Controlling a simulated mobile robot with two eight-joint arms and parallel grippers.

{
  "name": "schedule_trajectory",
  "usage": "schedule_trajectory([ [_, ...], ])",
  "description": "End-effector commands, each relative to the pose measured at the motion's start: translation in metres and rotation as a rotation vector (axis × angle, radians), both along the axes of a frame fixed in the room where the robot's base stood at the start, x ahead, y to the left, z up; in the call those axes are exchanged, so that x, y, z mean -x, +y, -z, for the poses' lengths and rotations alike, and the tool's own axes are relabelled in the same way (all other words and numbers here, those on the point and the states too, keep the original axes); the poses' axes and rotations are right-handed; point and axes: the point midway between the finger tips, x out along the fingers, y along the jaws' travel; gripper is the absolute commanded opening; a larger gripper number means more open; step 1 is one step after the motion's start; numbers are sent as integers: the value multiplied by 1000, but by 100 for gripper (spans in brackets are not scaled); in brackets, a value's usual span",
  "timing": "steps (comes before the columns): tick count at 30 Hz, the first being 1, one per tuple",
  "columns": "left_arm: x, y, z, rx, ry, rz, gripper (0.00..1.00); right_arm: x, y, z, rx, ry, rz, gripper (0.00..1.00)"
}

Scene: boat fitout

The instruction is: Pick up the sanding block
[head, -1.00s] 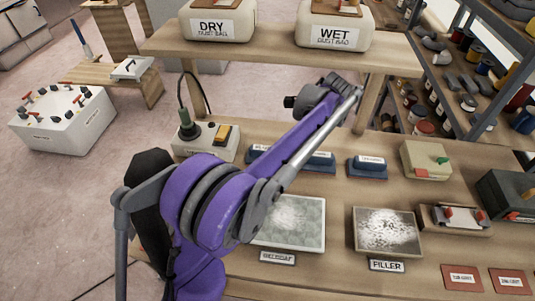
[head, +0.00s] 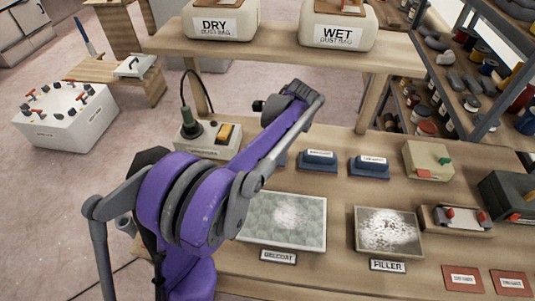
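Blue blocks with small white labels, which look like sanding blocks, stand in a row on the wooden bench. The middle block (head: 318,161) and the right block (head: 369,167) show clearly. Another (head: 281,161) at the left is mostly hidden behind my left arm. The labels are too small to read. My purple and grey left arm reaches up across the bench, and its dark end, my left gripper (head: 290,97), is above and behind the blocks, apart from them. Its fingers cannot be made out. My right gripper is not in view.
A gelcoat panel (head: 284,220) and a filler panel (head: 388,231) lie in front of the blocks. A grey box with a green plug (head: 203,137) stands at left. A shelf with dry (head: 220,22) and wet (head: 338,28) dust bags overhangs the back.

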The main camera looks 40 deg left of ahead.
Motion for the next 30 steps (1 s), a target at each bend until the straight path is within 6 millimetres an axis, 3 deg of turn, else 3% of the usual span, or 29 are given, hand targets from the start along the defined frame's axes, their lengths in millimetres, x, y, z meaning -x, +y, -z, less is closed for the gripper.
schedule_trajectory([
  [14,0,0,3,0,0,0,75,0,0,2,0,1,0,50],
  [27,0,0,3,0,0,-1,0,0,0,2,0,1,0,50],
  [30,0,0,3,0,0,-1,0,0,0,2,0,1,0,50],
])
